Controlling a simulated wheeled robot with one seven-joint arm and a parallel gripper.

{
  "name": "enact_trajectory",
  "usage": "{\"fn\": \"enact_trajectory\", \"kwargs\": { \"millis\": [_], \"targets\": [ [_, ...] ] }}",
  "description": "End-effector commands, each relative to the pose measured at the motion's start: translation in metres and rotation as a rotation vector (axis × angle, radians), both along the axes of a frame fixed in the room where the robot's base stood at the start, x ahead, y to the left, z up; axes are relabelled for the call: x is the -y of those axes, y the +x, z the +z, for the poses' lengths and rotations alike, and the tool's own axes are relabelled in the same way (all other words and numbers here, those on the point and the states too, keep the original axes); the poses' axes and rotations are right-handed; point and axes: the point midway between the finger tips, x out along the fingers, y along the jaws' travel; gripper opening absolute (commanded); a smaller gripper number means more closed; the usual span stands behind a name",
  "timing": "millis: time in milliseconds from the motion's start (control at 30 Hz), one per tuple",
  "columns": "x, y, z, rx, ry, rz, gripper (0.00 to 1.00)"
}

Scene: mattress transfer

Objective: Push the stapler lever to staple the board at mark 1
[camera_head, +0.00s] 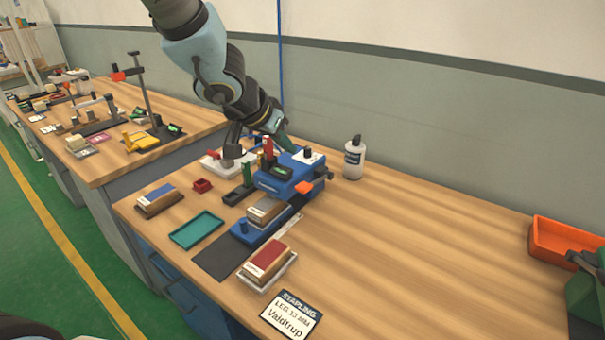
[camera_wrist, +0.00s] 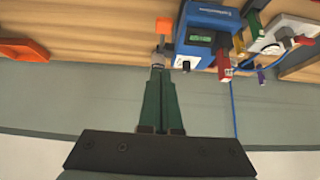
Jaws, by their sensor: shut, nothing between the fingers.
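The blue stapler (camera_head: 285,178) stands mid-table with a small display on it. Its orange paddle, which looks like the lever (camera_head: 304,188), sticks out at its front right. In the wrist view the stapler (camera_wrist: 208,45) is at the top, with the orange paddle (camera_wrist: 165,28) at its left. A board block with a grey top (camera_head: 268,210) sits on a blue carriage (camera_head: 247,234) in front of the stapler. My gripper (camera_head: 290,147) is behind the stapler; its green fingers (camera_wrist: 158,66) are shut and empty, pointing towards the paddle. Contact is unclear. Mark 1 is not readable.
A white bottle (camera_head: 353,160) stands right of the stapler. An orange bin (camera_head: 560,240) is far right. The table's right middle is clear.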

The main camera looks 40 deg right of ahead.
Motion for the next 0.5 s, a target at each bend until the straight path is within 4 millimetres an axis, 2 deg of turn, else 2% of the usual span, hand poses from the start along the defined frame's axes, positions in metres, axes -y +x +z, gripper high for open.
{"fn": "enact_trajectory", "kwargs": {
  "millis": [267,367,500],
  "targets": [
    [0.000,0.001,-0.003,0.000,0.001,0.003,0.00],
    [0.005,0.002,-0.010,0.000,0.001,0.003,0.00],
    [0.018,0.005,-0.030,0.000,0.002,0.003,0.00]
  ]
}}
